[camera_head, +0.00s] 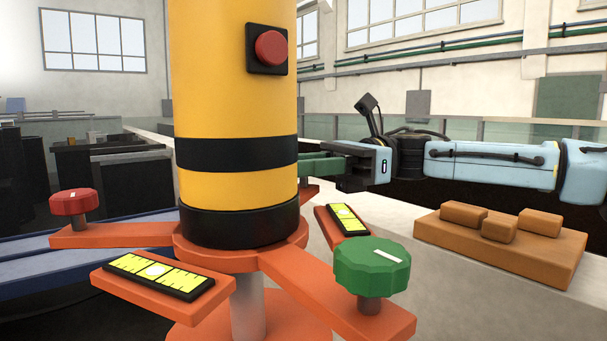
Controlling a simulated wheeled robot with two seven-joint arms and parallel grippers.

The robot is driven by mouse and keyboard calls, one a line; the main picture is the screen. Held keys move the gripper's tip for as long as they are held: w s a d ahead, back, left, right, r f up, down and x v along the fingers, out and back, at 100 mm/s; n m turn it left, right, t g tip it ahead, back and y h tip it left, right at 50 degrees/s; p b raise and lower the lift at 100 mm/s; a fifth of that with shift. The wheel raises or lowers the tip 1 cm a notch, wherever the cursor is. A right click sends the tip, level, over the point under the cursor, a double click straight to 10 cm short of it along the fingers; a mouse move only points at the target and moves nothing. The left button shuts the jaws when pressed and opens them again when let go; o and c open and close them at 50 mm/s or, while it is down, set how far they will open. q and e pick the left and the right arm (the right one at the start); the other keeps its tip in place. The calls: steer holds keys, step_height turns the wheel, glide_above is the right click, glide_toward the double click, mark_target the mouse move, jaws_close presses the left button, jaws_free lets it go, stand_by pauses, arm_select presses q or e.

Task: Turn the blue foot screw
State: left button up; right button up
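The blue foot screw is not visible; the yellow column (230,110) with black bands hides the area behind it. The column stands on an orange base with arms. A red foot screw (73,203) stands on the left arm and a green foot screw (372,267) on the front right arm. Part of another orange arm (307,193) shows behind the column. My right gripper (318,168) reaches in from the right, with its green fingers pointing left behind the column. The fingertips are hidden, so I cannot tell what they touch. My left gripper is not in view.
Yellow levels lie on the base, one in front (158,275) and one at right (348,219). A red button (271,47) is on the column. A brown block tray (500,248) sits on the light ledge at right. The ledge between base and tray is clear.

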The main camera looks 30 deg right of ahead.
steer(key=n+g+b, duration=0.1)
steer(key=n+g, duration=0.1)
steer(key=g, duration=0.1)
steer(key=shift+w+f, duration=0.1)
steer(key=shift+f, duration=0.05)
arm_select(q)
step_height(320, 180, up, 3)
steer(key=w, duration=0.3)
arm_select(e)
steer(key=n+g, duration=0.2)
steer(key=g, duration=0.1)
steer(key=n+g+h, duration=0.1)
steer(key=g, duration=0.2)
steer(key=shift+n, duration=0.3)
steer(key=shift+n+g+h, duration=0.3)
steer(key=shift+n+g, duration=0.1)
steer(key=shift+g, duration=0.1)
steer(key=n+g+p, duration=0.1)
steer(key=n+g+h+p, duration=0.1)
steer(key=shift+r+g+h, duration=0.2)
steer(key=shift+g+h, duration=0.1)
steer(key=shift+g, duration=0.1)
arm_select(q)
steer(key=s+f, duration=0.5)
steer(key=shift+s+a, duration=0.2)
steer(key=shift+s, duration=0.15)
arm_select(e)
steer(key=shift+n+g+h, duration=0.3)
steer(key=shift+n+g, duration=0.1)
